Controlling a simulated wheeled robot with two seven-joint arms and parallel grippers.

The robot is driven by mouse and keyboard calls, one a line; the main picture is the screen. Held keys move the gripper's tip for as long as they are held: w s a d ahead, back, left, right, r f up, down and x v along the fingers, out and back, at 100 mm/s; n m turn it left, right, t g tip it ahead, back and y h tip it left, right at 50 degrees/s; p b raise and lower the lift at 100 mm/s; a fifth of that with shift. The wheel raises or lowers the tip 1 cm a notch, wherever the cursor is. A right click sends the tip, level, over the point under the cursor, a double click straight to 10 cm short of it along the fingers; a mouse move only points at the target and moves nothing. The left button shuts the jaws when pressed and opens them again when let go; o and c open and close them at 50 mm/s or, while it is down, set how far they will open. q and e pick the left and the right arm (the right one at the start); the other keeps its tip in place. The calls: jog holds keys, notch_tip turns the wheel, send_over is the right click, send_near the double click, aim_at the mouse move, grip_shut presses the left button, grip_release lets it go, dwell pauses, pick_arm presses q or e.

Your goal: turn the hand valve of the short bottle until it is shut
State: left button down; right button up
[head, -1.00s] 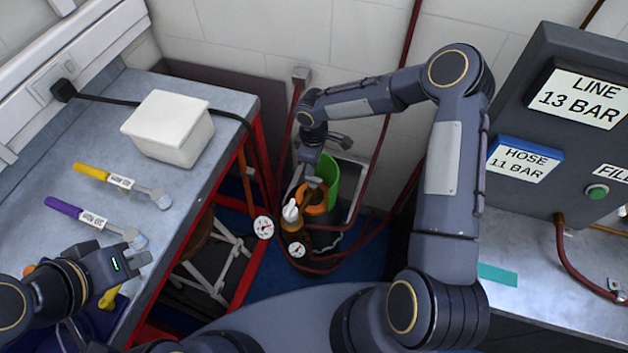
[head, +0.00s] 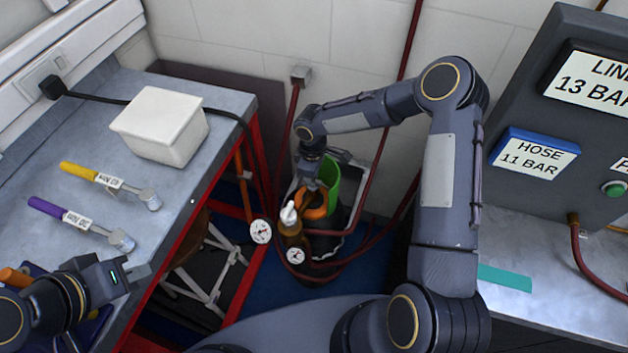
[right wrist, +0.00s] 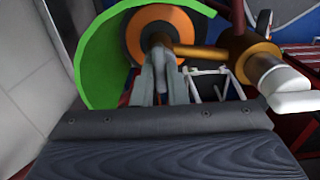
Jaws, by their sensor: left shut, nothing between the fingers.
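The short bottle stands low beyond the bench. I take the orange round top (head: 314,206) beside the green curved guard (head: 333,178) to be its top; the hand valve is mostly hidden by my right gripper. In the right wrist view, my right gripper (right wrist: 161,68) has its fingers close together at the dark hub of the orange disc (right wrist: 135,40). A brass stem (right wrist: 200,51) runs right from there. I cannot tell whether the fingers close on anything. My left gripper (head: 138,272) is shut and empty over the bench's front edge.
A brown fitting with a white cap (head: 288,214) and two gauges (head: 261,231) (head: 296,256) sit close to the bottle. Red hoses loop around it. The bench (head: 215,105) holds a white box (head: 160,125) and two tools. A grey cabinet (head: 560,130) stands right.

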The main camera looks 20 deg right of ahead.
jog(key=shift+f+m+b, duration=0.15)
jog(key=shift+m+b, duration=0.45)
jog(key=shift+b, duration=0.05)
grip_shut()
jog(key=shift+m+b, duration=1)
jog(key=shift+m, duration=0.7)
